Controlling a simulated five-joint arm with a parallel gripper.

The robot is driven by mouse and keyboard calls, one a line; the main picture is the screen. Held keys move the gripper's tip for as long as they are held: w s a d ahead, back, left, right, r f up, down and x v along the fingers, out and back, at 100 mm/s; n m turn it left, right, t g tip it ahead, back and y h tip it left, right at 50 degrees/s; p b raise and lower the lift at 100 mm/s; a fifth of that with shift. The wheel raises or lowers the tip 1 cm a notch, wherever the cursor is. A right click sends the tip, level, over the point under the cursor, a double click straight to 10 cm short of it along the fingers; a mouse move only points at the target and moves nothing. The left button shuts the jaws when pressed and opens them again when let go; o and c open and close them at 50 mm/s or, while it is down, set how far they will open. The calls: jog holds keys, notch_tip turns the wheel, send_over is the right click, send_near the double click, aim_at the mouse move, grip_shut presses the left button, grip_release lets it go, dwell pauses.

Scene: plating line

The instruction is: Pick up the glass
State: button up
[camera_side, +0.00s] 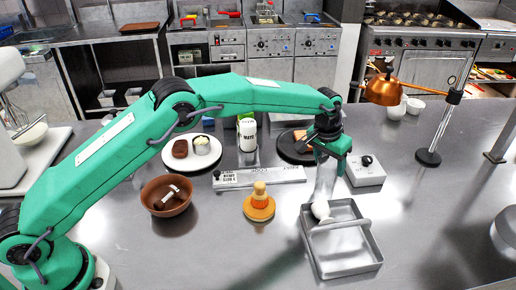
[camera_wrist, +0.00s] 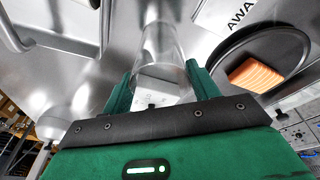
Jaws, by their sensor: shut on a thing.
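A tall clear glass (camera_side: 325,182) is upright or nearly so at the back left corner of a metal tray. My gripper (camera_side: 331,150) comes down from above and is shut on the glass's upper part. In the wrist view the glass (camera_wrist: 160,45) lies between the two green fingers of my gripper (camera_wrist: 158,80). Its see-through wall makes its edges faint. I cannot tell whether its base touches the counter or hangs just above it.
A dark plate (camera_side: 287,152) with an orange block, a white box with a knob (camera_side: 365,178) and a copper lamp (camera_side: 385,91) stand close. A brown bowl (camera_side: 157,206) is left. The front-left counter is clear.

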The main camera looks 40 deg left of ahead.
jog(key=shift+w+r, duration=0.1)
jog(key=shift+r, duration=0.6)
jog(key=s+d+r, duration=0.7)
jog(key=s+r, duration=0.2)
jog(key=shift+s+r, duration=0.2)
